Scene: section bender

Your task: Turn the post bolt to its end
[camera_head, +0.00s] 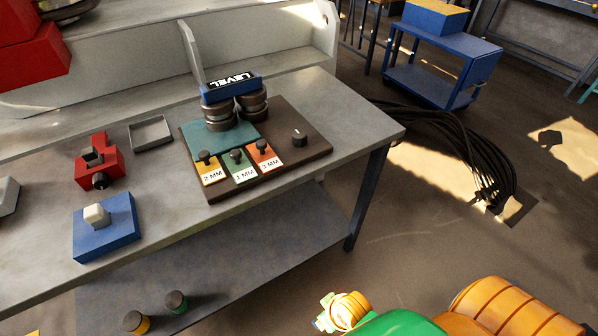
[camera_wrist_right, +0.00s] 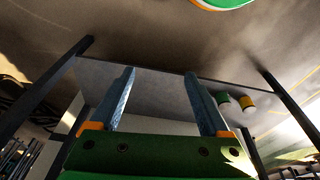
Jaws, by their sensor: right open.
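A dark board (camera_head: 310,148) on the bench carries two stacks of dark round discs (camera_head: 252,104) with a blue bar marked LEVEL (camera_head: 232,86) across their tops. Black-headed pegs stand by labels of 2 MM (camera_head: 211,172), 1 MM (camera_head: 241,167) and 3 MM (camera_head: 265,155). I cannot tell which part is the post bolt. My right gripper (camera_wrist_right: 159,74) is open and empty in the right wrist view, apart from the board. My left gripper is not in view.
A red vise-like block (camera_head: 98,162), a grey tray (camera_head: 150,133) and a blue block with a white knob (camera_head: 106,227) sit left of the board. Two capped cylinders stand on the lower shelf (camera_head: 230,265). A blue cart (camera_head: 443,60) and black cables (camera_head: 465,150) lie beyond the bench.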

